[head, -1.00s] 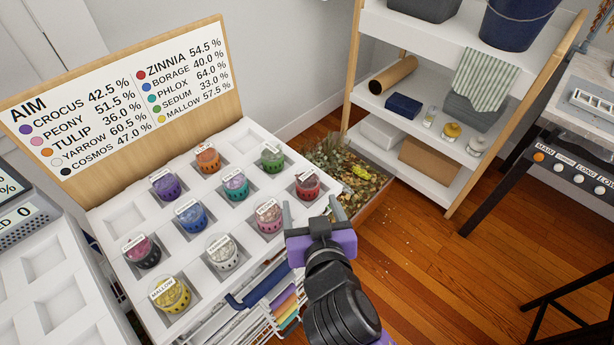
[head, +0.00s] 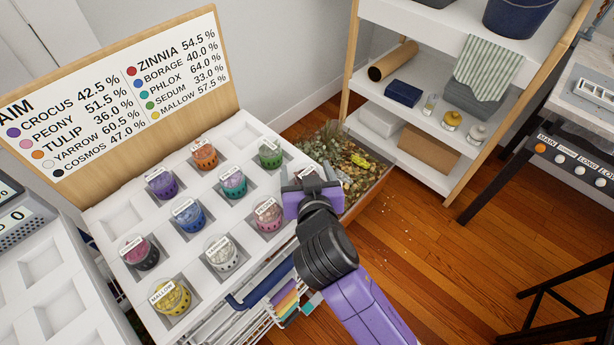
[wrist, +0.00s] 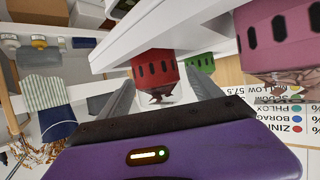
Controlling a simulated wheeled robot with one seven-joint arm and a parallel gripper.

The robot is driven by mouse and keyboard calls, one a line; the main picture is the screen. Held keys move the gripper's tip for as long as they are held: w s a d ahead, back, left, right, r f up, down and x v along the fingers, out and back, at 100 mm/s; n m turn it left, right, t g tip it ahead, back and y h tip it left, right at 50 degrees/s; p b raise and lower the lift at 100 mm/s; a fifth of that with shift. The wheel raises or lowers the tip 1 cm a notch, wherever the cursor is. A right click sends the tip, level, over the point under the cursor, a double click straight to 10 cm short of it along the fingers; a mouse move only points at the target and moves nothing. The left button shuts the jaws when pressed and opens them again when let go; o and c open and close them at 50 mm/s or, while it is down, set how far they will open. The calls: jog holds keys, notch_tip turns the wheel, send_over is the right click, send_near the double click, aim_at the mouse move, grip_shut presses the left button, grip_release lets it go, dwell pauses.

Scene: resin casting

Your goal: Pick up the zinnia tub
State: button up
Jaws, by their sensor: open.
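The zinnia tub (wrist: 154,72) is a red tub with dark slots, in the wrist view just beyond and between the fingertips. In the head view my gripper covers most of it; a bit of its pale label shows between the fingers, at the right side of the white tray (head: 122,217). My gripper (head: 307,169) is open, with a finger to either side of the tub's place. In the wrist view, whether the fingers touch it cannot be told. The board (head: 115,95) lists zinnia with a red dot.
The peony tub (head: 267,215) sits close to the left of my gripper, and the sedum tub (head: 270,154) behind it. Several other tubs fill the tray. A crate of dried plants (head: 350,165) lies on the floor beyond; a shelf (head: 440,125) stands behind.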

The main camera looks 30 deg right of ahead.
jog(key=shift+w+d+f, duration=0.2)
jog(key=shift+w+f, duration=0.1)
jog(key=shift+w, duration=0.25)
jog(key=c, duration=1.5)
jog(key=shift+r, duration=0.15)
